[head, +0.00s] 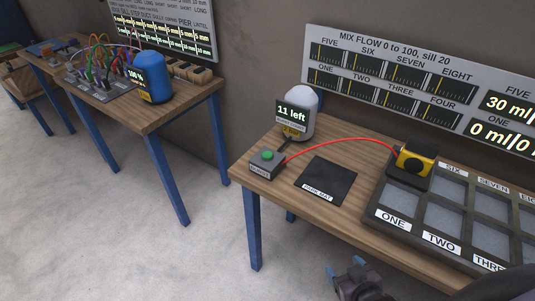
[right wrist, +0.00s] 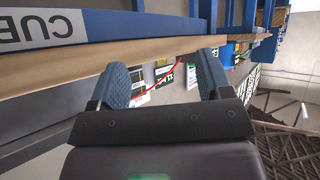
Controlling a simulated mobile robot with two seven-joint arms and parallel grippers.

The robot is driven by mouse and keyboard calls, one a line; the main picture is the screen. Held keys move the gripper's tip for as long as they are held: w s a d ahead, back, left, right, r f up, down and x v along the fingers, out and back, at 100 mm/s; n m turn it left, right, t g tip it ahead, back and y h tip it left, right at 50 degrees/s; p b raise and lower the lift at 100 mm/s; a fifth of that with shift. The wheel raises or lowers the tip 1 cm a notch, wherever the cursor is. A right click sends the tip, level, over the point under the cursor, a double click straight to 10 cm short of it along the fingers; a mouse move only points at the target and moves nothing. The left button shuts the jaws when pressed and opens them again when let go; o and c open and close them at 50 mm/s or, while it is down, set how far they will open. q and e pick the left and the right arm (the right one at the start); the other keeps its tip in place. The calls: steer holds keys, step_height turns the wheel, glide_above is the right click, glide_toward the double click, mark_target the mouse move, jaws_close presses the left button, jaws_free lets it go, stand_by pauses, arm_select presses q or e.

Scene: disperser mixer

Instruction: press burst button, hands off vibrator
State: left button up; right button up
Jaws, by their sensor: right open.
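A small grey box with a green button (head: 267,156) stands on the near left corner of the right table. A yellow and black device (head: 416,160), which I take to be the vibrator, sits over the back left cell of the dark tray (head: 378,222), with nothing gripping it. A red cable (head: 340,141) runs from it toward the button box. My right gripper (head: 346,268) is low in front of the table, apart from button and vibrator. In the right wrist view its blue fingers (right wrist: 163,78) are spread and empty. My left gripper is out of view.
A black park mat (head: 327,180) lies bare between button box and tray. A white canister (head: 299,119) reading "11 left" stands behind the button. The table's front edge (head: 305,222) lies above my right gripper. Another table (head: 150,118) with a blue canister stands left.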

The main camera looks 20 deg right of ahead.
jaws_close()
stand_by(1.5)
